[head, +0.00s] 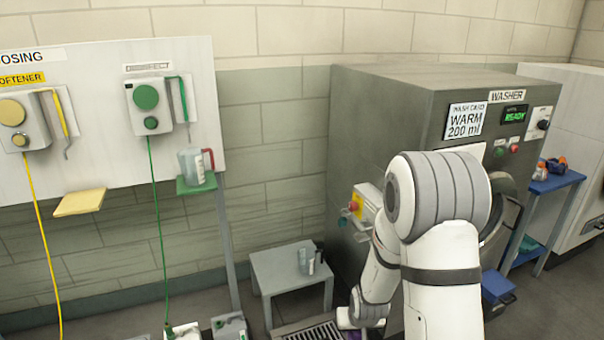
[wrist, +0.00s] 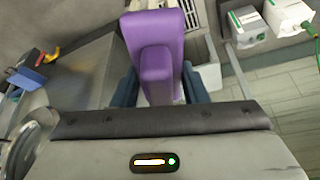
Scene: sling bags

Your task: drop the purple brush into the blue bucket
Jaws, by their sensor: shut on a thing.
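The purple brush (wrist: 158,50) is between the two dark fingers of my gripper (wrist: 160,92) in the wrist view, and the fingers are shut on it. In the head view my arm reaches down to the bottom edge, beside the washer, and the fingers are not clearly seen there. I cannot make out the blue bucket for certain. A blue boxy thing (head: 497,286) stands low in front of the washer, partly behind my arm; I cannot tell whether it is a bucket.
The washer (head: 385,120) stands close behind my arm. A small grey table (head: 285,268) with a clear jug (head: 306,261) is to the left, by a floor grate (head: 312,331). A blue side table (head: 556,182) holds small items. Dosing containers (head: 228,326) stand at the bottom left.

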